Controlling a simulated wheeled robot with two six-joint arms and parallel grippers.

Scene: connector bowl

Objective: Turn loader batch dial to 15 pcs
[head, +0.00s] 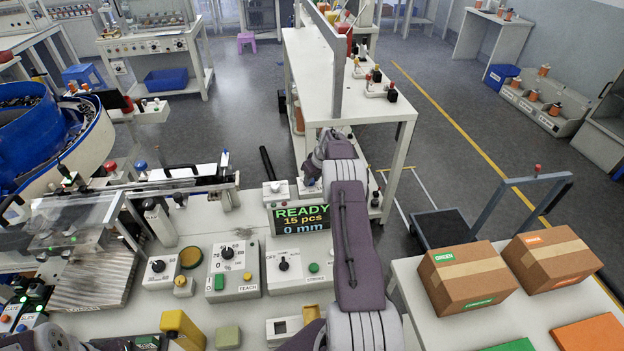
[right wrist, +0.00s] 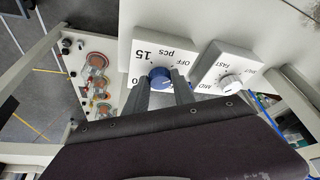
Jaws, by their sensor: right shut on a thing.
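The blue batch dial (right wrist: 160,76) is on a white panel (right wrist: 150,30) in the right wrist view. Upside-down marks around it read OFF and 15 pcs, and another is partly hidden. My right gripper (right wrist: 162,86) is shut on the dial, one finger on each side; the dial's pointer is too small to read. In the head view my right arm reaches forward, and its wrist hides the dial. The dark display (head: 301,219) left of the arm reads READY, 15 pcs and 0 mm. My left gripper is not in view.
A white box with a FAST/MID dial (right wrist: 232,82) stands beside the batch dial. Control boxes with a TEACH dial (head: 228,253) and a STROKE dial (head: 284,263) are on the near bench. A blue bowl feeder (head: 30,130) is at left; cartons (head: 467,277) are at right.

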